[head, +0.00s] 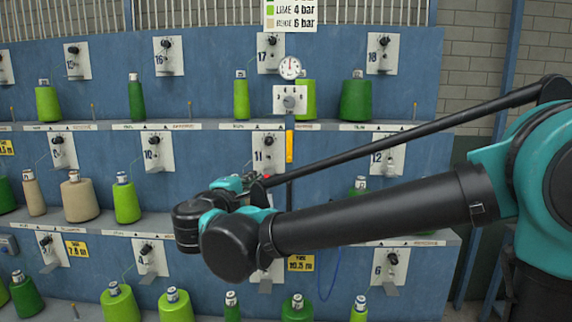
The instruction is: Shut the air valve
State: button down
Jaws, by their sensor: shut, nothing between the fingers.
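The air valve has a yellow lever (289,147) that hangs upright, in line with a dark vertical pipe, at the middle of the rack. Above it is a pale regulator plate (290,99) with a knob, and a round white gauge (290,68) on top. My gripper (258,182) is at the end of my teal and black arm, lower left of the lever in the picture. It is shut and empty. Its fingers are small and partly hidden by my wrist. A gap shows between it and the lever; the depth between them is unclear.
A blue rack (110,95) holds several green and beige yarn cones on shelves, with numbered tension plates such as plate 11 (267,153). A green cone (306,100) stands right behind the regulator. A blue hose (330,275) hangs below. My arm covers the lower middle.

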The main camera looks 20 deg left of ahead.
aim_at(289, 148)
jog(key=shift+s+a+r, duration=0.15)
jog(key=shift+s+r, duration=0.05)
jog(key=w+d+r, duration=0.1)
jog(key=w+d, duration=0.3)
jog(key=w, duration=0.7)
